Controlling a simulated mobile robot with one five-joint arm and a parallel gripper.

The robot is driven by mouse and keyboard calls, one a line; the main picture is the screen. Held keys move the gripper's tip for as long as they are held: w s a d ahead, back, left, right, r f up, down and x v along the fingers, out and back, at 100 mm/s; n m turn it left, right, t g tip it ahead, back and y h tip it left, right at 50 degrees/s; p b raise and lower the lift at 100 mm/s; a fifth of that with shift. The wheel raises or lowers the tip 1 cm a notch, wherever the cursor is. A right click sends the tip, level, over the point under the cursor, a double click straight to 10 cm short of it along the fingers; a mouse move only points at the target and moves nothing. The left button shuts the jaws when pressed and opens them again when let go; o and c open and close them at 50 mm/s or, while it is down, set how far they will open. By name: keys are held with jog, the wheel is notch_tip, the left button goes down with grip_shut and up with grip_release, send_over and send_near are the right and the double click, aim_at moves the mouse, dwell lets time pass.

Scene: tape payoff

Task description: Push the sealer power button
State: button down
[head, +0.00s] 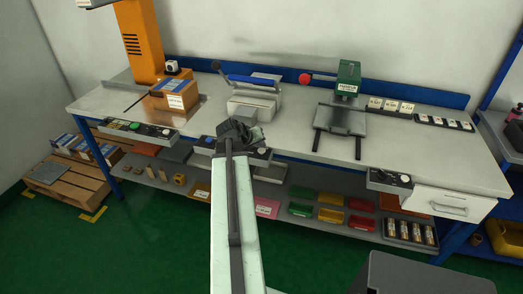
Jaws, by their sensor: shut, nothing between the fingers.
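A pale grey machine with a blue lever handle (246,80), which looks like the sealer (250,105), stands on the bench left of centre. A control panel (205,143) is fixed on the bench's front edge below it. My arm and gripper cover much of this panel, and I cannot make out a power button on it. My gripper (240,130) is dark, shut and empty. It appears in front of the sealer, over the panel; whether it touches anything cannot be told.
An orange machine (143,40) with a carton (176,95) stands left, its panel (133,128) bearing a green button. A green press (347,76) stands right, with another panel (390,180) and a drawer (448,202).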

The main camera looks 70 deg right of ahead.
aim_at(260, 151)
jog(key=shift+f, duration=0.1)
jog(key=shift+f+b, duration=0.35)
jog(key=shift+b, duration=0.1)
jog(key=shift+f, duration=0.25)
dwell(0.5)
jog(key=shift+r+p, duration=0.5)
jog(key=shift+r, duration=0.25)
notch_tip(260, 151, up, 6)
jog(key=p, duration=0.6)
